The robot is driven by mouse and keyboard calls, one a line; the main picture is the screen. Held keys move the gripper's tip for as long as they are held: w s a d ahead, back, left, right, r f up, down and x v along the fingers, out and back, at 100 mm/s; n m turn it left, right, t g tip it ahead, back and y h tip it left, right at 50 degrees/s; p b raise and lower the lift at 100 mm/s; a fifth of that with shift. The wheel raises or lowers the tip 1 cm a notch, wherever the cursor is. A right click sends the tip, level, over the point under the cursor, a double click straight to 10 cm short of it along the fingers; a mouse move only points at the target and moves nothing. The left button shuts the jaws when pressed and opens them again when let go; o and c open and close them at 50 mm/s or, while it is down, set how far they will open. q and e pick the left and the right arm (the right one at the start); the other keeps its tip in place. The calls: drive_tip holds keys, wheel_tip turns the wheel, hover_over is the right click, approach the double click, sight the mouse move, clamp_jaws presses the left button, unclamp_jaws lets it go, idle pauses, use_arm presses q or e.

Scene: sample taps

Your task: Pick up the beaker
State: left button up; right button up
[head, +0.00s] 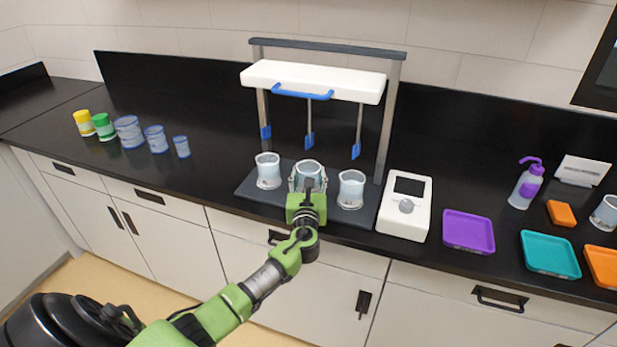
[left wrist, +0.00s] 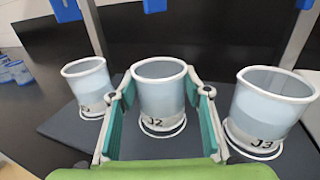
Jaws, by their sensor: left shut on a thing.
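Three clear beakers with pale liquid stand in a row on a dark grey base plate (head: 248,195) under a stirrer frame. The middle beaker (head: 308,170), marked J2 in the left wrist view (left wrist: 160,95), is between the fingers of my left gripper (left wrist: 161,110). The left gripper (head: 308,186) is shut on it from the front, and the beaker stands upright over its white ring. The left beaker (head: 268,171) and the right beaker (head: 351,190), marked J3 in the left wrist view (left wrist: 268,105), stand free on either side. My right gripper is not in view.
The stirrer's white head (head: 315,82) with blue paddles hangs above the beakers. A white device (head: 405,207) with a dial stands close at right, then a purple tray (head: 468,232) and a teal tray (head: 550,254). Several blue containers and jars stand at left.

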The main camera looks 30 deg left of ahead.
use_arm(q)
drive_tip(key=shift+r, duration=1.7)
drive_tip(key=b+v, duration=0.2)
drive_tip(key=v, duration=1.6)
drive_tip(key=shift+d+f, duration=0.1)
drive_tip(key=shift+f, duration=0.05)
